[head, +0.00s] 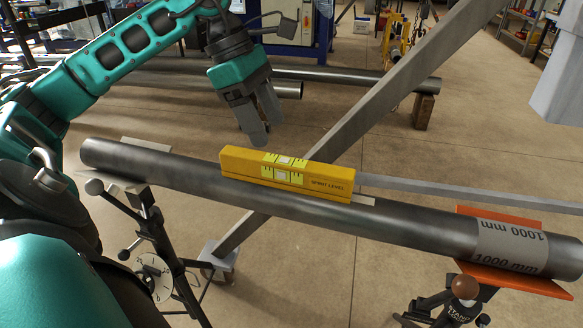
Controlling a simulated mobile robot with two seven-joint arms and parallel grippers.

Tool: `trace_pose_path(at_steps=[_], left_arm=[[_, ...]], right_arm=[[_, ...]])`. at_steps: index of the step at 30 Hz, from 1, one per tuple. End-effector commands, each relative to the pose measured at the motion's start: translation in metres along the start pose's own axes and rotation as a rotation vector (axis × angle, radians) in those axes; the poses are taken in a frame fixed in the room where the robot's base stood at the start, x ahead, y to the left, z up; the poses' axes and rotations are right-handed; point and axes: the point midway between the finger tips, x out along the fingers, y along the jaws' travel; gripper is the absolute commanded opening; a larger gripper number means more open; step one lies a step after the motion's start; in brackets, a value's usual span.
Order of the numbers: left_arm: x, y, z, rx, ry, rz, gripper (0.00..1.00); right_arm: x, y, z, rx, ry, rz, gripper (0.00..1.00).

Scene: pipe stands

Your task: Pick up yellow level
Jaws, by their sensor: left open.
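The yellow spirit level (235,160) lies lengthwise on top of a long grey steel pipe (420,225), near the pipe's middle. Its yellow-green vial windows face me, and "SPIRIT LEVEL" is printed toward its right end. My left gripper (265,128) comes in from the upper left and points down. Its fingertips are open and empty, close above and behind the level's left half in the picture. I cannot tell the exact gap between them. My right gripper is not in view.
The pipe rests on a left stand with a dial (153,277) and a right stand with an orange cradle (515,281). A grey diagonal beam (400,83) passes behind the level. More pipes (345,77) lie behind. Open floor shows in front of the pipe.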

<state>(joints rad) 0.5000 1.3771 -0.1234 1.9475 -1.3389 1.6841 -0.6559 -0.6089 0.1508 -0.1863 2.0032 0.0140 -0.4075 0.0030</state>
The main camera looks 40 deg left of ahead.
Motion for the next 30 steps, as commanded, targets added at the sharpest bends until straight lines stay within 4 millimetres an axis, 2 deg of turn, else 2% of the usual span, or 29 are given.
trace_pose_path(at_steps=[1, 3, 6, 13, 21, 30], left_arm=[[0.014, -0.001, -0.001, 0.0, 0.0, -0.006, 0.64], [0.026, -0.001, -0.001, 0.0, 0.0, -0.005, 0.64], [0.04, -0.001, 0.0, 0.0, -0.002, -0.004, 0.64], [0.057, -0.001, 0.002, 0.0, -0.003, -0.003, 0.64], [0.095, -0.004, 0.006, -0.001, -0.003, -0.003, 0.64], [0.101, -0.004, 0.005, -0.001, -0.002, -0.001, 0.64]], right_arm=[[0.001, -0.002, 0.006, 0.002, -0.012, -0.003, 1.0], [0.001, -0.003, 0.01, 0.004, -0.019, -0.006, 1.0], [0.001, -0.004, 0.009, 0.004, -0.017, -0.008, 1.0], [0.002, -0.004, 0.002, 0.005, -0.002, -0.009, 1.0], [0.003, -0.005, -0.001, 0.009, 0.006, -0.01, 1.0], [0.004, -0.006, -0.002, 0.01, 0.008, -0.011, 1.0]])
